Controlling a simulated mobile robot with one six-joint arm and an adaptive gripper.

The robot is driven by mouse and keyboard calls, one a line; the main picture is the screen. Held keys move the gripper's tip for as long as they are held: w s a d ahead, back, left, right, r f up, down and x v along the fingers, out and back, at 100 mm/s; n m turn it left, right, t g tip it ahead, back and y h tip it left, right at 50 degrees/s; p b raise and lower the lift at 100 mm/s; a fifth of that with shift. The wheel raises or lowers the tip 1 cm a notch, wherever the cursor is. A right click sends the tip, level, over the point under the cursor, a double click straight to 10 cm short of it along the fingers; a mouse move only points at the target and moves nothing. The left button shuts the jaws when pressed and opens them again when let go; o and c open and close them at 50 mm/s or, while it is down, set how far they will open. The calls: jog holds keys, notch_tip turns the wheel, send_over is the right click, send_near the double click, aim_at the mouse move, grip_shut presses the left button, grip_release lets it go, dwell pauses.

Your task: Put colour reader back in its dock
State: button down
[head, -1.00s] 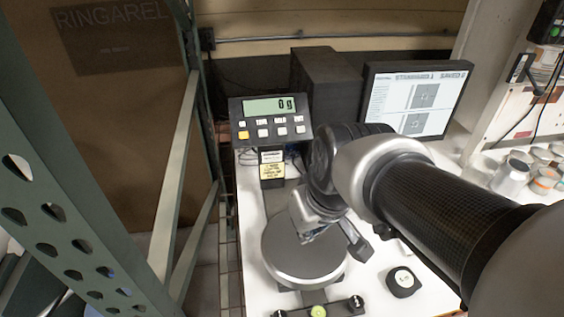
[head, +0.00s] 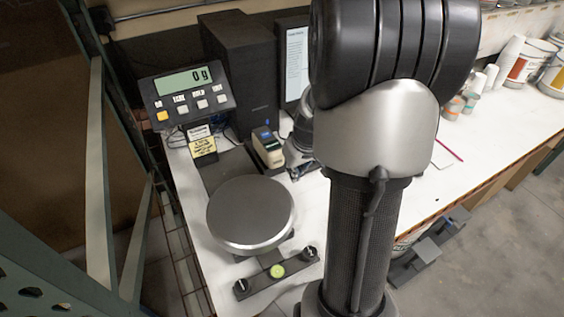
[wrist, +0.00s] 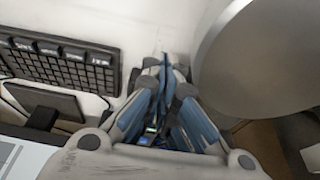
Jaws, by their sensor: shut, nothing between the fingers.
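A small upright device (head: 267,148) with a pale body and a dark top with a blue screen, which looks like the colour reader, stands on the bench behind the scale, in front of a dark tower. My gripper (head: 298,173) is just right of the device, mostly hidden by my arm. In the wrist view my gripper (wrist: 166,62) is shut and empty. Small blue and green patches show low between its finger links, too little to identify.
The scale's round pan (head: 252,213) stands at the front left, with its display (head: 188,95) behind. The dark tower (head: 240,75) and a monitor (head: 293,65) stand at the back. A keyboard (wrist: 62,62) lies left in the wrist view. Cups and tins (head: 530,60) line the right back.

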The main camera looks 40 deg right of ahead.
aim_at(268, 148)
jog(key=b+x, duration=0.2)
jog(key=x, duration=0.6)
jog(key=shift+s, duration=0.1)
jog(key=w, duration=0.3)
jog(key=shift+w+d, duration=0.15)
jog(key=shift+d, duration=0.2)
jog(key=shift+w+d, duration=0.1)
jog(key=shift+w, duration=0.3)
jog(key=shift+w+d, duration=0.25)
jog(key=shift+w, duration=0.75)
